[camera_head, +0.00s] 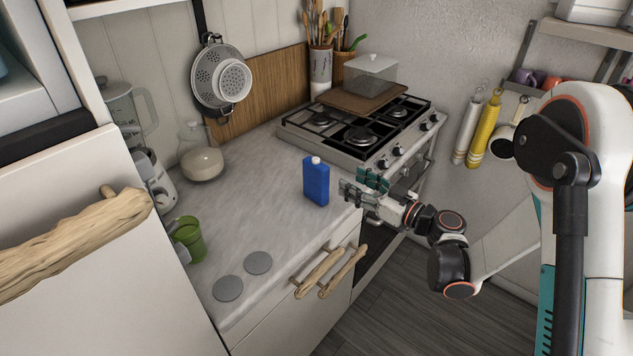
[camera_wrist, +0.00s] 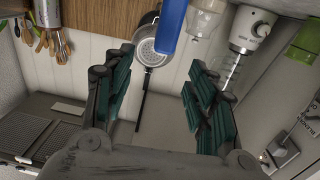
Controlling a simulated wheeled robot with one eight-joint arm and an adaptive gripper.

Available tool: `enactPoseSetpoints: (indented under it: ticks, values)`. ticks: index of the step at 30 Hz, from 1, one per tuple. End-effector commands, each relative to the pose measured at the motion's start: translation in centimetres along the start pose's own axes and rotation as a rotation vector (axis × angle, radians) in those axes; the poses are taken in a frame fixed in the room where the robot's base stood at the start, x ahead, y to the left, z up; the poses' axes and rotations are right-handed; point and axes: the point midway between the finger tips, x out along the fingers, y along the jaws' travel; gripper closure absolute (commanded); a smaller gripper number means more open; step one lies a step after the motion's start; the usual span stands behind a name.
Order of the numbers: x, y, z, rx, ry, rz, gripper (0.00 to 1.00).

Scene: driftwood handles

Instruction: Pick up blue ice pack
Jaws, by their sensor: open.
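The blue ice pack (camera_head: 316,182) is a flat blue bottle shape with a white cap. It stands upright on the grey countertop near its front edge, left of the stove. My gripper (camera_head: 357,187) is just to the right of it in the head view, with its fingers pointing toward it. In the wrist view the ice pack (camera_wrist: 171,25) shows as a blue strip at the top, past the fingertips. My gripper (camera_wrist: 162,70) is open there, with a wide empty gap between its teal-padded fingers.
A gas stove (camera_head: 361,133) bears a wooden board with a clear container. A glass jar (camera_head: 201,160), a green cup (camera_head: 189,240) and two grey discs (camera_head: 258,263) are on the counter. Driftwood handles (camera_head: 318,273) jut from the front. The counter around the ice pack is clear.

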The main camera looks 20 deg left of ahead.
Motion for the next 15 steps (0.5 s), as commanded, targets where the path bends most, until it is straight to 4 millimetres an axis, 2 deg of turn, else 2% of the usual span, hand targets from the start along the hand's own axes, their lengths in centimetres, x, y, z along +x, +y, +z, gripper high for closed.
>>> enactPoseSetpoints:
  ticks: [5, 15]
  values:
    - [1.7, -0.1, 0.3, -0.007, 0.012, -0.005, 0.48]
    - [7.7, -0.1, 0.3, -0.006, 0.011, -0.004, 0.48]
